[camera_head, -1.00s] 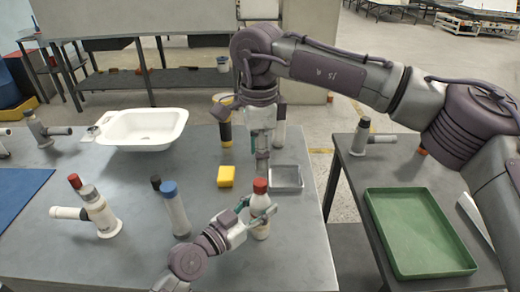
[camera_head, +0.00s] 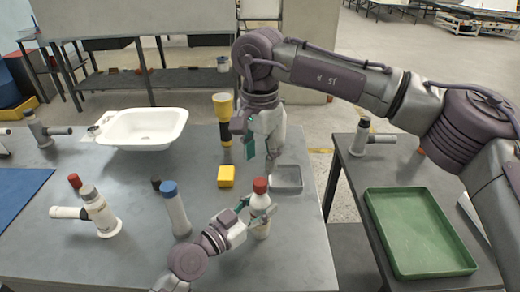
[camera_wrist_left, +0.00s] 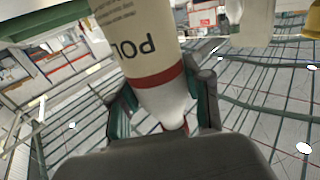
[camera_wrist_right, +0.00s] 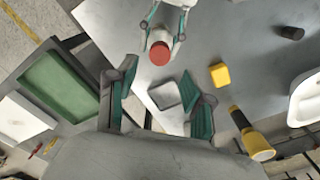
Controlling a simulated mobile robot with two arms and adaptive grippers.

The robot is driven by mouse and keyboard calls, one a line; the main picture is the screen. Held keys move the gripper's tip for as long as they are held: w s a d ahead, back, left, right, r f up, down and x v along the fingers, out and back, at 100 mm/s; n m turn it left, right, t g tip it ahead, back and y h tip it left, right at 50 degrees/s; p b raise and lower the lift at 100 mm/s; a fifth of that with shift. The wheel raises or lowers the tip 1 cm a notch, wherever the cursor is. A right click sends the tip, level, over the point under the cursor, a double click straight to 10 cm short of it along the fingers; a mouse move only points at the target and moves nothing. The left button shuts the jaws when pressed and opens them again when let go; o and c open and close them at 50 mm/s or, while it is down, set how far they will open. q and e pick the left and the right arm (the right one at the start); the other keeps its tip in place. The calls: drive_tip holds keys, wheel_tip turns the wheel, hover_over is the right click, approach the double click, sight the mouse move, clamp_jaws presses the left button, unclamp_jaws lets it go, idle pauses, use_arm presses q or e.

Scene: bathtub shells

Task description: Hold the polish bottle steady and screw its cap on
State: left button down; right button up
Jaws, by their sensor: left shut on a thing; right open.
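The white polish bottle (camera_head: 260,229) stands upright near the table's front right. The red cap (camera_head: 260,185) sits on its top; I cannot tell how tightly it is seated. My left gripper (camera_head: 251,212) is shut around the bottle's body from the left. The left wrist view shows the bottle (camera_wrist_left: 138,45) with its label and red band between the fingers (camera_wrist_left: 160,98). My right gripper (camera_head: 262,152) is open, pointing down, above and behind the cap, not touching it. The right wrist view shows the cap (camera_wrist_right: 160,53) beyond the open fingers (camera_wrist_right: 157,92), which hold nothing.
A yellow block (camera_head: 226,176) and a shallow metal tray (camera_head: 287,178) lie behind the bottle. A blue-capped cylinder (camera_head: 176,212) stands to the left. A yellow-and-black flashlight (camera_head: 224,118) and white basin (camera_head: 143,128) stand farther back. A green tray (camera_head: 420,235) is on the right table.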

sight(260, 182)
wheel_tip(260, 182, down, 7)
drive_tip(key=shift+r, duration=0.1)
drive_tip(key=shift+c, duration=0.2)
clamp_jaws()
drive_tip(key=m, duration=0.3)
drive_tip(key=shift+m, duration=0.3)
drive_tip(key=m, duration=1.2)
drive_tip(key=shift+m, duration=0.3)
drive_tip(key=shift+o, duration=1)
unclamp_jaws()
